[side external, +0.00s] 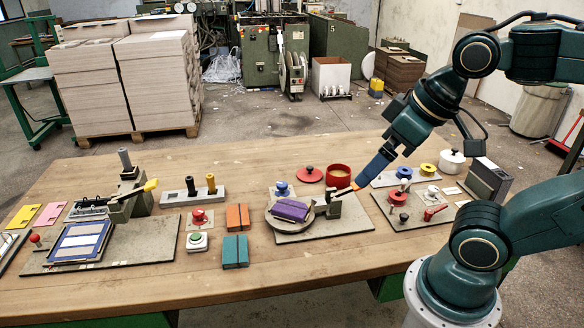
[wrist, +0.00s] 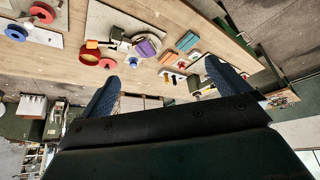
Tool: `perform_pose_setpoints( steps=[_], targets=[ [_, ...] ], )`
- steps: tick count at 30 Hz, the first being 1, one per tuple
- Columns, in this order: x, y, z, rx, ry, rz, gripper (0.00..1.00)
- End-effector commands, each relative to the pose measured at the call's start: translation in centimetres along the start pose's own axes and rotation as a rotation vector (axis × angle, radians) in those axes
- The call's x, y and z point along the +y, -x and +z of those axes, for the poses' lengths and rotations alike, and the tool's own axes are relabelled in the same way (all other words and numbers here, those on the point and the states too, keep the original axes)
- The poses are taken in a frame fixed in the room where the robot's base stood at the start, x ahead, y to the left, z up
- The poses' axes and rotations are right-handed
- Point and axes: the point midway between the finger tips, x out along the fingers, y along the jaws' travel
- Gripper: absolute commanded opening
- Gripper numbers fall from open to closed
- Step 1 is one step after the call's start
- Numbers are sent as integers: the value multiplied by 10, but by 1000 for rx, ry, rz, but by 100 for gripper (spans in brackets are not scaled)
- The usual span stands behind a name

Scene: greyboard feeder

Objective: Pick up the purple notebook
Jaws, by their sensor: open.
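The purple notebook (side external: 291,210) lies flat on a round grey disc (side external: 276,222), which sits on a grey board, in the side external view. It also shows in the wrist view (wrist: 146,47), up between my two fingers and well beyond them. My gripper (side external: 360,183) is to the right of the notebook and higher, with its blue fingers pointing down and left. In the wrist view my gripper (wrist: 162,72) has its fingers wide apart with nothing between them. One finger is largely hidden in the side external view.
A small grey block with an orange-tipped lever (side external: 345,191) stands beside the disc's right edge. A red pot (side external: 338,175) is behind it. Orange (side external: 237,217) and teal (side external: 235,251) notebooks lie left of the disc. The table's front edge is mostly clear.

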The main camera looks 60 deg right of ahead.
Motion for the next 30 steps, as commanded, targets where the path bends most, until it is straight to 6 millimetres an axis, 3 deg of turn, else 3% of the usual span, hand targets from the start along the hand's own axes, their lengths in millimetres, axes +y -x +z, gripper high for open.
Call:
perform_pose_setpoints(
  steps=[14, 23, 30],
  targets=[
    [3, -4, -13, -30, -74, 7, 100],
    [13, -23, -53, -115, -313, 39, 100],
    [26, -51, -86, -189, -535, 80, 100]
  ],
)
